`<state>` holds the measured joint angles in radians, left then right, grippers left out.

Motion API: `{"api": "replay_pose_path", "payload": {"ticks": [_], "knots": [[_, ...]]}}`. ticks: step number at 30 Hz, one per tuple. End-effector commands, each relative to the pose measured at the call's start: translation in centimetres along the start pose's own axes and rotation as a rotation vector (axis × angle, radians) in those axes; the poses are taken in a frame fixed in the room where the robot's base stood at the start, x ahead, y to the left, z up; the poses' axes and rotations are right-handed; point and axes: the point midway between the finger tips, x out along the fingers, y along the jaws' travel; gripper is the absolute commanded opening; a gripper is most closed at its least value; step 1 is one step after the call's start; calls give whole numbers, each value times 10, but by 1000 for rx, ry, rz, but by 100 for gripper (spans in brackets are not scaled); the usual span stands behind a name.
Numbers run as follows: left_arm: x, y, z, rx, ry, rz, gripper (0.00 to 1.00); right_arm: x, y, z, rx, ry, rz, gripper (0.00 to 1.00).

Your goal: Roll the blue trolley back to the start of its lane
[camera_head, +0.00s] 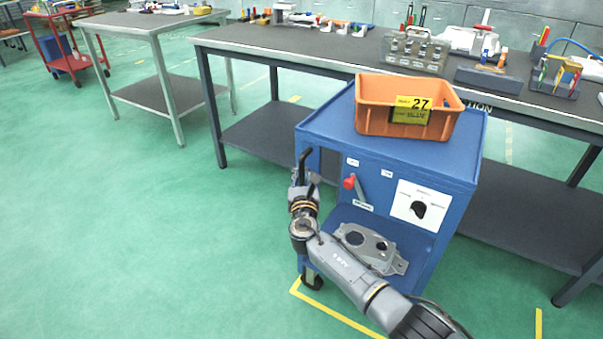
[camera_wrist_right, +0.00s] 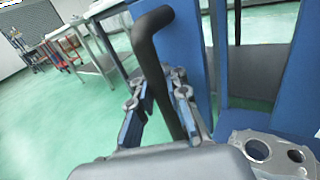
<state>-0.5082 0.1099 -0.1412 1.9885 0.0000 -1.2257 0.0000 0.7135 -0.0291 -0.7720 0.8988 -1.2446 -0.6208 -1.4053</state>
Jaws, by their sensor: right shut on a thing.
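The blue trolley (camera_head: 335,122) stands on the green floor in front of the long workbench. An orange bin (camera_head: 378,91) with a yellow label reading 27 sits on its top. A grey aluminium casting (camera_head: 370,247) lies on its lower shelf and also shows in the right wrist view (camera_wrist_right: 268,150). My right gripper (camera_head: 303,180) is at the trolley's left front edge, shut on the black handle (camera_head: 303,160). In the right wrist view the handle (camera_wrist_right: 150,45) passes between the two fingers (camera_wrist_right: 163,105). My left gripper is not in view.
The long workbench (camera_head: 290,45) with racks and tools stands behind the trolley. A smaller table (camera_head: 150,24) and a red cart (camera_head: 50,50) are further left. Yellow lines (camera_head: 335,313) mark the floor by the trolley's front wheel. The floor to the left is clear.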

Motion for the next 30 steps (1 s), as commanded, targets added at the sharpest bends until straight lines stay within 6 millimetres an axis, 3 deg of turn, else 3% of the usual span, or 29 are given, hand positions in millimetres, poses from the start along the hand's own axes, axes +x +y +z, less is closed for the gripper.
{"api": "replay_pose_path", "payload": {"ticks": [1,6,7,11,24,30], "knots": [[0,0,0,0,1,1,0,-5,11,-6,3,10,22,0],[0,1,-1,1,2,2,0,-5,12,-6,3,10,23,0],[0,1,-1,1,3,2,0,-5,12,-6,3,10,23,14],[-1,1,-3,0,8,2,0,-5,11,-6,3,9,21,39],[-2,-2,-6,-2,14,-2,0,-3,5,-2,1,3,11,39],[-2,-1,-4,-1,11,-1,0,-14,5,-3,2,3,10,39]]}}
